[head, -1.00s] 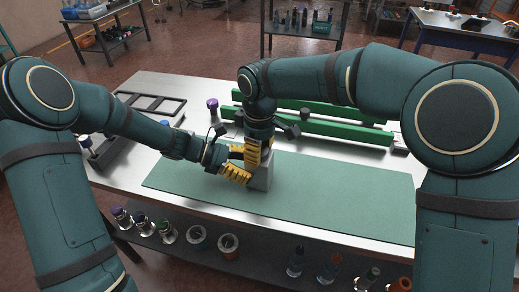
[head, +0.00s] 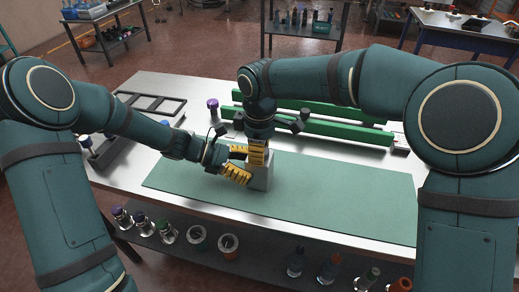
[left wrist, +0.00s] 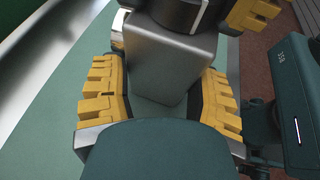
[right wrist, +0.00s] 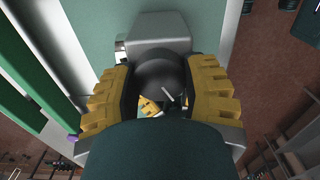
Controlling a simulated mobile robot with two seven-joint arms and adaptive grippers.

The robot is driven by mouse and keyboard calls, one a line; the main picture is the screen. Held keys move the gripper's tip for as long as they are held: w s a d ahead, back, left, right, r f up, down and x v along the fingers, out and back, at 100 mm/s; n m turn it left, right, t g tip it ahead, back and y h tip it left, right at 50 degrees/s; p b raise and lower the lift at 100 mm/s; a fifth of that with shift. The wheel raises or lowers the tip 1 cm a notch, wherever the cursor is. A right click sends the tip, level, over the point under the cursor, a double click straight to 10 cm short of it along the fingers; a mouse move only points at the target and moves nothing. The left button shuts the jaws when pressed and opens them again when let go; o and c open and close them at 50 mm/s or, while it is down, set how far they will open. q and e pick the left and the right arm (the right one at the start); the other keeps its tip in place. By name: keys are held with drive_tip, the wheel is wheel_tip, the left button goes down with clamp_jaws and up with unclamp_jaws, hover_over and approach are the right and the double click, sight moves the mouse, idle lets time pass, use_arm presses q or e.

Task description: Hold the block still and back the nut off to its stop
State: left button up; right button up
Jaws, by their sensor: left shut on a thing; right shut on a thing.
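A grey metal block (head: 262,178) stands upright on the green mat. My left gripper (head: 247,167) reaches it from the left and is shut on it; in the left wrist view one yellow finger lies on each side of the block (left wrist: 165,70). A dark round nut (right wrist: 160,75) with a short pale line sits at the block's top. My right gripper (head: 257,152) comes down from above and is shut around the nut; its fingers flank the nut in the right wrist view. The stop cannot be made out. In the head view, the fingers hide the nut.
The green mat (head: 340,195) is clear to the right of the block. Green bars (head: 330,128) lie along the table's back, near a purple-capped bottle (head: 213,106). A dark rack (head: 152,103) is at the back left. Several bottles stand on the shelf below.

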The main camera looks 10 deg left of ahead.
use_arm(q)
drive_tip(key=shift+d, duration=0.15)
use_arm(e)
drive_tip(key=o, duration=1.2)
drive_tip(key=shift+a, duration=0.1)
use_arm(q)
drive_tip(key=c, duration=0.3)
clamp_jaws()
use_arm(e)
wheel_tip(320, 180, up, 12)
use_arm(q)
drive_tip(key=shift+o, duration=1.7)
unclamp_jaws()
